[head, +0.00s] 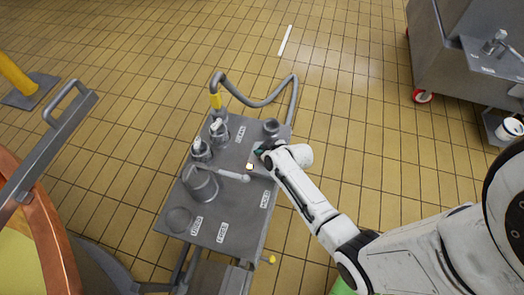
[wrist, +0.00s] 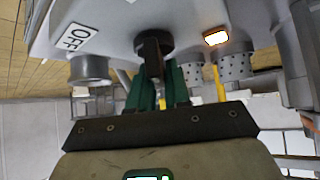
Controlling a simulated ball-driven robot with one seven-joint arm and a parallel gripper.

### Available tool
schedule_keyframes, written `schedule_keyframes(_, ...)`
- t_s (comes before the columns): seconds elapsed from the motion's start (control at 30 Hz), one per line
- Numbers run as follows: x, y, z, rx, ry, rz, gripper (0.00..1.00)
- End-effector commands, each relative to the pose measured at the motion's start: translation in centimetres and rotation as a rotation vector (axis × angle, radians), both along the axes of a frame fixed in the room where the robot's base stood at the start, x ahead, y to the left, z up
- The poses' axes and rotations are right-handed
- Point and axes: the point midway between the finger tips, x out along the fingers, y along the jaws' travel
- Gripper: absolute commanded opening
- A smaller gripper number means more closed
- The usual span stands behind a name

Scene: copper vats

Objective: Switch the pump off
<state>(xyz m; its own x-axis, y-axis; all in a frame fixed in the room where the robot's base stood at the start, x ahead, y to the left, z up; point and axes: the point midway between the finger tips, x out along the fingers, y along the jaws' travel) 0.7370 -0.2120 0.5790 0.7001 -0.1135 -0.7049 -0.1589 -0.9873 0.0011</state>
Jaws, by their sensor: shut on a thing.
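The pump's switch is a dark knob (wrist: 153,43) on the grey panel in the wrist view, with its grip bar pointing down in the picture. A white OFF label (wrist: 75,39) is on the panel to the left of the knob. A small lamp (wrist: 215,37) to its right glows orange-white; it also shows lit in the head view (head: 249,166). My gripper (wrist: 156,75) has its green fingers shut on the knob's bar. In the head view my gripper (head: 261,151) is over the right side of the grey trolley top (head: 215,205), and my wrist hides the knob.
The trolley top carries grey canisters and fittings (head: 201,183) to the left of my gripper. A grey hose (head: 262,102) loops up behind it. A copper vat (head: 50,240) is at the left edge and a wheeled steel unit (head: 450,70) at upper right. Tiled floor between is clear.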

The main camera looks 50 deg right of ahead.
Motion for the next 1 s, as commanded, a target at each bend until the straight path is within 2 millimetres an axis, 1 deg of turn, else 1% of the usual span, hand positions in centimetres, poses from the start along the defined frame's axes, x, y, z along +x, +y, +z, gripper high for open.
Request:
schedule_keyframes(0.03,-0.27,0.08,-0.40,0.005,0.007,0.009,0.00)
schedule_keyframes(0.17,-0.28,0.10,-0.53,0.004,0.007,0.058,0.00)
schedule_keyframes(0.37,-0.31,0.13,-0.79,0.005,0.007,0.191,0.00)
schedule_keyframes(1.0,-0.41,0.35,-0.79,0.003,0.008,0.774,0.00)
